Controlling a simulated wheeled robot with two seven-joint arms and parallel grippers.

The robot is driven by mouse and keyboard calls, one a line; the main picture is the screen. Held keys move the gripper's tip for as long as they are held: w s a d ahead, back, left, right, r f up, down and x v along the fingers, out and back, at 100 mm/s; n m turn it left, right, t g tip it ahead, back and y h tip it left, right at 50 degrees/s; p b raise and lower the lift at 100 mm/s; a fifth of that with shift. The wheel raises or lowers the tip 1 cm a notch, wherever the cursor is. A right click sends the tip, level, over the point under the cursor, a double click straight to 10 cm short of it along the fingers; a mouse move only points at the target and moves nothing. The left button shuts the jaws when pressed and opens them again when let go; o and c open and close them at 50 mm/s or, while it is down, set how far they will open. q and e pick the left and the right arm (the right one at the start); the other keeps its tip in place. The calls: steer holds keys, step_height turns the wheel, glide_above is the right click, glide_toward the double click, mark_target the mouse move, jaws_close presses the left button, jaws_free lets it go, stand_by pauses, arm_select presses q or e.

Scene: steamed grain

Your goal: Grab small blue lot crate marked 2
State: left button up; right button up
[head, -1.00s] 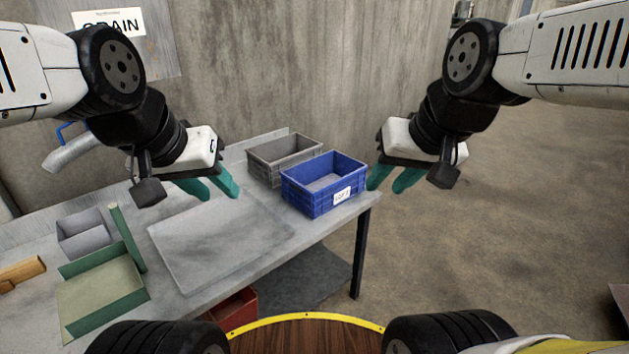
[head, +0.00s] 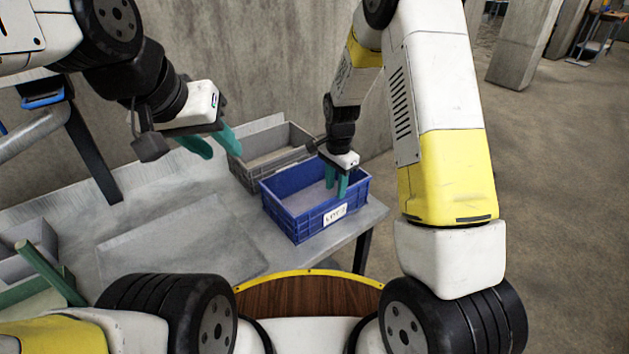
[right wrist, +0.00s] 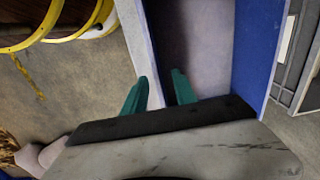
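The blue crate (head: 288,220) stands on the table's right end, with a white label reading roughly "LOT 2" on its front. My right gripper (head: 336,193) points down at the crate's right part, its green fingers apart and at rim level or lower. In the right wrist view the crate's pale wall edge (right wrist: 140,42) runs toward the gap between the fingers (right wrist: 158,88); whether they straddle it I cannot tell for sure. Nothing is clamped. My left gripper (head: 224,153) is open and empty, in the air left of the crates.
A grey crate (head: 240,175) stands right behind the blue one, against the wall side. A flat grey tray or sheet (head: 180,240) lies left of the crates. Grey and green containers (head: 30,240) are at the far left. The table's right edge is close to the blue crate.

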steer(key=f, duration=0.9)
steer(key=shift+s+f, duration=0.15)
steer(key=shift+s, duration=0.1)
jaws_close()
stand_by(1.1)
